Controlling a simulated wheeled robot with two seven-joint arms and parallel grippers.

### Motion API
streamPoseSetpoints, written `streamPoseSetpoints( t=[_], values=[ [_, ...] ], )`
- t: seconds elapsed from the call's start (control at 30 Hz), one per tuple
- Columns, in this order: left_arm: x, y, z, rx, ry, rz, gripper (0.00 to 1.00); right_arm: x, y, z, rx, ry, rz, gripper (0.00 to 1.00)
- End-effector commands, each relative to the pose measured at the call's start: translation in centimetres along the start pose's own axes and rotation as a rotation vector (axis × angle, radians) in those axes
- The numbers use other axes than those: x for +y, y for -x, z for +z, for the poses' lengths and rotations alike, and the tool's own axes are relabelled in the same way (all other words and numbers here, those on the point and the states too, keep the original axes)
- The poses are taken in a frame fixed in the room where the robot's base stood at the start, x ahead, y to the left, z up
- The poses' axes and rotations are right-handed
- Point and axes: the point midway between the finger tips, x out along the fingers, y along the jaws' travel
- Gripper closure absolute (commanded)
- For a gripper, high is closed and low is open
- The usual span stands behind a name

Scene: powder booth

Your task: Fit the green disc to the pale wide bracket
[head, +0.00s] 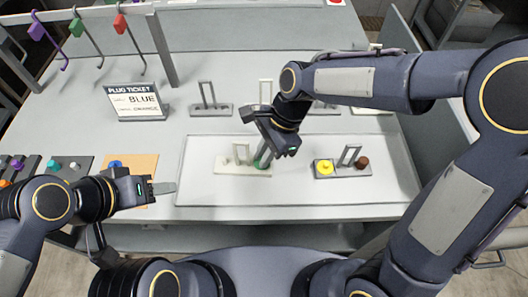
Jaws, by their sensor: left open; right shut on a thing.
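The pale wide bracket (229,168) lies on the white board in the middle of the table, with an upright frame on its base. My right gripper (264,158) is over the bracket's right end, shut on the green disc (262,166). The disc is low at the right end of the base and partly hidden by the gripper. I cannot tell whether it is seated or just above the base. My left gripper (163,188) is open and empty at the left edge of the white board, apart from the bracket.
A grey bracket (345,173) with a yellow and a brown plug stands to the right. More brackets (211,109) stand behind. Plug trays (69,166) and a tan mat (146,166) lie left. The board's front right (370,192) is clear.

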Motion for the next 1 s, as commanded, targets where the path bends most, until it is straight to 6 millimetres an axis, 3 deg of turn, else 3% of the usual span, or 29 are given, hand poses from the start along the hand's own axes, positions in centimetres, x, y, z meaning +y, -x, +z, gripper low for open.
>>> streamPoseSetpoints(
  t=[0.9,0.93,1.0],
  values=[
    [0.03,0.07,-0.07,0.001,0.0,0.0,0.53,-0.01,-0.49,-0.2,0.0,0.0,-0.001,1.0],
    [0.03,0.07,-0.07,0.001,0.0,0.0,0.53,-0.01,-0.49,-0.2,0.0,0.0,-0.001,0.86],
    [0.03,0.07,-0.07,0.001,0.0,0.0,0.53,-0.01,-0.49,-0.2,0.0,0.0,0.0,0.77]
  ],
)
